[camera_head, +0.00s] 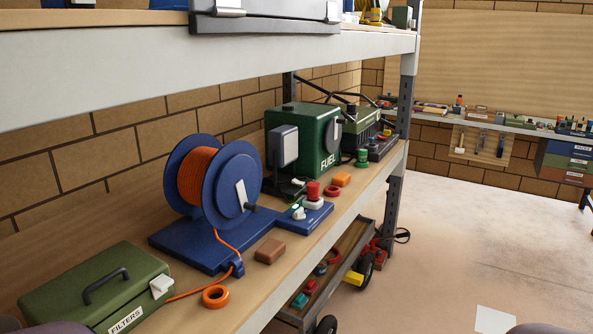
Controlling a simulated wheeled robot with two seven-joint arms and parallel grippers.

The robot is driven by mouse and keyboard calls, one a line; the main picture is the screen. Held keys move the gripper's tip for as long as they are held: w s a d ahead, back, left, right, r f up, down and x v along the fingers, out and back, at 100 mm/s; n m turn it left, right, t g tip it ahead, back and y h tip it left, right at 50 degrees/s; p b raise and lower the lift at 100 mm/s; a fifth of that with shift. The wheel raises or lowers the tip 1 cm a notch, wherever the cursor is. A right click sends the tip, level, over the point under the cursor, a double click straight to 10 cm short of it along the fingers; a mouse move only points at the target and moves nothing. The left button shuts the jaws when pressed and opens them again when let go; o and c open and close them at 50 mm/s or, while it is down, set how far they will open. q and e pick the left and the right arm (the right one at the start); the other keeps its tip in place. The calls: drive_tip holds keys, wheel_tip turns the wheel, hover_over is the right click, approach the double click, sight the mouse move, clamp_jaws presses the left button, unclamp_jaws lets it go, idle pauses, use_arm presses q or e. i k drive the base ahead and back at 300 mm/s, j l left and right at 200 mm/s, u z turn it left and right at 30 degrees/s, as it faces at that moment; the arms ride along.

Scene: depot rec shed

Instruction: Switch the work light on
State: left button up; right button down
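What looks like the work light is a flat grey panel in a dark frame (284,146), upright on the middle shelf in front of a green FUEL box (318,141). Its face looks dull, with no glow. A dark foot with a small white part (298,182) is below it; I cannot tell whether that is its switch. Nearer, a small white knob or switch (298,213) with a green glow sits on the blue base of the cable reel, beside a red button on a white block (313,194). Neither gripper is in view; only rounded grey parts of mine show at the bottom edge.
A blue reel with orange cable (196,176), a green FILTERS case (95,285), a brown block (270,251) and an orange ring (216,296) occupy the shelf (232,316). An upper shelf (200,62) overhangs it. Open floor (440,260) lies right.

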sight(295, 180)
drive_tip(key=i+l+u, duration=0.1)
drive_tip(key=u, duration=0.3)
drive_tip(key=i+l+u, duration=0.1)
drive_tip(key=u, duration=0.3)
drive_tip(key=l+u, duration=0.15)
drive_tip(key=u, duration=0.25)
drive_tip(key=i+l+u, duration=0.15)
drive_tip(key=l, duration=0.4)
drive_tip(key=i+l+u, duration=0.15)
drive_tip(key=l, duration=0.4)
drive_tip(key=i+l+u, duration=0.2)
drive_tip(key=l, duration=0.4)
drive_tip(key=l+u, duration=0.15)
drive_tip(key=l, duration=0.45)
